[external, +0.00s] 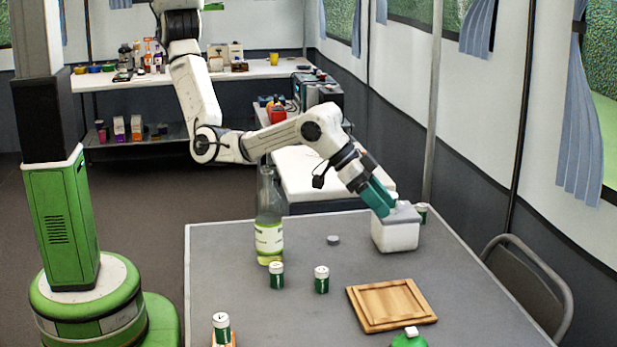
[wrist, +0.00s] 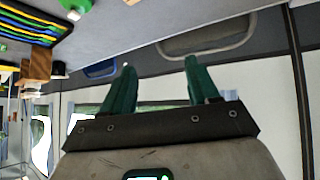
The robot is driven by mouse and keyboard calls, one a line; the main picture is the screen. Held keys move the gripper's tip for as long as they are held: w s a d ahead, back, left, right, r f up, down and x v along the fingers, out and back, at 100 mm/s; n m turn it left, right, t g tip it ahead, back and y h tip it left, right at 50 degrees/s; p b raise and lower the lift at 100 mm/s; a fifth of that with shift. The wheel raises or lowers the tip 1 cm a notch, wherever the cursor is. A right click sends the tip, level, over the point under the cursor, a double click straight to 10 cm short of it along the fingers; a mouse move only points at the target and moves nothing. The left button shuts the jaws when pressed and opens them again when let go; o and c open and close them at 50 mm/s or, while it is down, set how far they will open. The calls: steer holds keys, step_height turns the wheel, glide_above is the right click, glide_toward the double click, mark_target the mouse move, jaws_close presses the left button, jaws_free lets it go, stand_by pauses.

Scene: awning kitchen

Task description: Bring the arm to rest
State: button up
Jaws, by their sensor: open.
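My gripper (external: 388,205) has teal fingers and is at the far right part of the grey table (external: 225,305). In the external view its fingertips overlap the top of a white box with a grey lid (external: 395,237). I cannot tell whether they touch it. In the wrist view my gripper (wrist: 159,64) has its two fingers spread, with nothing held between them. My arm reaches out bent over the table from the left.
A tall green-labelled bottle (external: 269,238) stands near my forearm. Several green-and-white jars, such as one in front (external: 321,280), and a wooden board (external: 372,308) are on the table. A chair (external: 525,285) stands at the right, also in the wrist view (wrist: 208,35).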

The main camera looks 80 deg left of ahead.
steer(key=w+a+f+n+y+p, duration=0.1)
steer(key=w+a, duration=0.2)
steer(key=a, duration=0.6)
steer(key=w+a+f+y+p, duration=0.1)
steer(key=w+a+y+p, duration=0.15)
steer(key=a, duration=0.65)
steer(key=s+a+f+n+g+y+p, duration=0.1)
steer(key=s+a+f+p, duration=0.15)
steer(key=a, duration=1.25)
steer(key=s+a+f+g+p, duration=0.2)
steer(key=s+a, duration=0.4)
steer(key=a, duration=0.2)
steer(key=s+a+r+n+g+p, duration=0.1)
steer(key=s+a+p, duration=0.1)
steer(key=s, duration=0.6)
steer(key=s+a+r+g+p, duration=0.1)
steer(key=s+a+g+p, duration=0.1)
steer(key=s, duration=0.7)
steer(key=shift+s+a+r+n, duration=0.3)
steer(key=shift+a+n, duration=0.1)
steer(key=shift+a, duration=0.2)
